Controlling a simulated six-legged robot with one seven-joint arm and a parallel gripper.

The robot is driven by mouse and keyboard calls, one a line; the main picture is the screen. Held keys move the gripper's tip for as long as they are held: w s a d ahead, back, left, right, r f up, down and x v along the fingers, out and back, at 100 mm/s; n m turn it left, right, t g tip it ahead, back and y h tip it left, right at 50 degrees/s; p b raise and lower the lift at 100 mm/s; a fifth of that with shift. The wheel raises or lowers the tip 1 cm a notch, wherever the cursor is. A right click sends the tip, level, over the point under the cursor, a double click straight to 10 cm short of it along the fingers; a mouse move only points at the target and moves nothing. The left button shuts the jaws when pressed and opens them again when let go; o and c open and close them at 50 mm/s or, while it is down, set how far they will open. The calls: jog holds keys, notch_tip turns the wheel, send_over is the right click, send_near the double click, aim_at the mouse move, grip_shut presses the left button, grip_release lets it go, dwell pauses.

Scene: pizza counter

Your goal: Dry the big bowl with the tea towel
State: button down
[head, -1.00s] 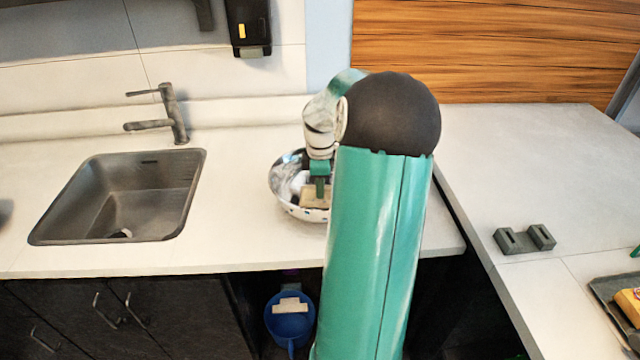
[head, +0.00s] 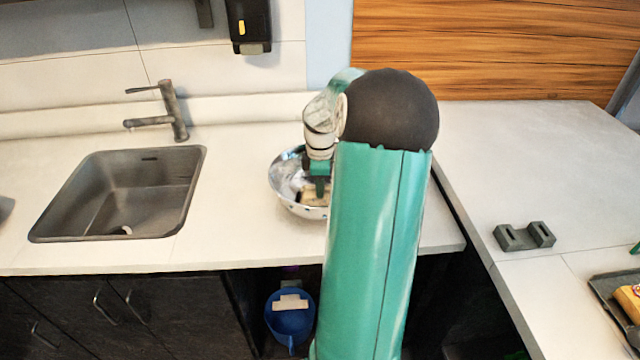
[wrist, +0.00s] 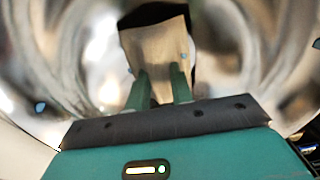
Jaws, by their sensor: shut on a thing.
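The big bowl (head: 283,183) is shiny metal inside with dark spots on its outer wall. It stands on the counter to the right of the sink, its right side hidden behind my arm. My gripper (head: 319,192) points down into the bowl. It is shut on the tea towel (head: 310,198), a small beige cloth inside the bowl. In the wrist view, the green fingers (wrist: 159,88) pinch the towel (wrist: 158,50) with the bowl's reflective inner wall (wrist: 75,60) all around. I cannot tell whether the towel touches the wall.
A sink (head: 125,190) with a tap (head: 170,110) lies to the left. A blue bucket (head: 289,325) stands below the counter. A grey block holder (head: 524,236) and a dark tray (head: 610,290) are on the right counter, which is otherwise largely clear.

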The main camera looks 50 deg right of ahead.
jog(key=shift+f, duration=0.35)
dwell(0.3)
jog(key=shift+w+d, duration=0.2)
jog(key=shift+d, duration=0.05)
jog(key=shift+w+a, duration=0.1)
jog(key=shift+a, duration=0.05)
